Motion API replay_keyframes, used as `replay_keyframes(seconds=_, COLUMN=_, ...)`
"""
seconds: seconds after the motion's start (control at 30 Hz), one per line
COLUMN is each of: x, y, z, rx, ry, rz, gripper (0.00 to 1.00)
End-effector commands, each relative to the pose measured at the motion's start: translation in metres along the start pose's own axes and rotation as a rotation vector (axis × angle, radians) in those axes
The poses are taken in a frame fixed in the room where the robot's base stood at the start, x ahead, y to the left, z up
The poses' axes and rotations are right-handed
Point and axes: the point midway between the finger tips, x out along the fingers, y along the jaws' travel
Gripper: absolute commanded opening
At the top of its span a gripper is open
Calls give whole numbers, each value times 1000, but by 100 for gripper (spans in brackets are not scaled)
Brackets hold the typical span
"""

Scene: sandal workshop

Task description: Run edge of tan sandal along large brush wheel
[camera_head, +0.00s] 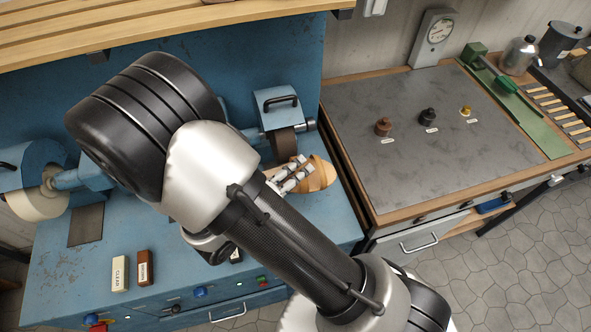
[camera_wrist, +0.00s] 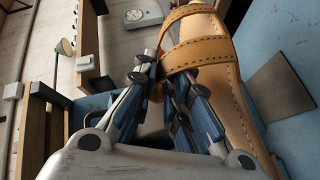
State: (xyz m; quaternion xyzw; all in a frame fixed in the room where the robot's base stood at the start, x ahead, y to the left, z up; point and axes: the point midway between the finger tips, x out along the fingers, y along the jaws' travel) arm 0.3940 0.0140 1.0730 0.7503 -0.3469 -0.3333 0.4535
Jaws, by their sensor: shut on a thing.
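The tan sandal (camera_head: 319,176) is in my gripper (camera_head: 291,176), above the right part of the blue bench. In the wrist view the tan sandal (camera_wrist: 207,32) shows its stitched straps and footbed, and my gripper (camera_wrist: 165,72) is shut on a strap. A dark brown wheel (camera_head: 285,145) sits under a blue hood just behind the sandal; I cannot tell whether they touch. A cream wheel (camera_head: 38,201) is at the far left of the machine. My arm hides the middle of the machine, and which wheel is the large brush is unclear.
The blue bench (camera_head: 60,262) carries a cream block (camera_head: 120,273) and a brown block (camera_head: 145,268) near its front. A grey-topped workbench (camera_head: 440,165) stands at right with small knobs and a dial scale (camera_head: 434,37). A wooden shelf (camera_head: 150,22) overhangs the back.

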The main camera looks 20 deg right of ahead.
Motion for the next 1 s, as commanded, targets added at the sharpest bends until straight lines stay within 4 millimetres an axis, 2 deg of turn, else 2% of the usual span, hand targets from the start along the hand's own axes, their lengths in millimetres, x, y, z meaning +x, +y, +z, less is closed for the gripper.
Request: replay_keyframes(seconds=1.0, x=14, y=5, z=7, rx=1, ry=1, rz=1, gripper=0)
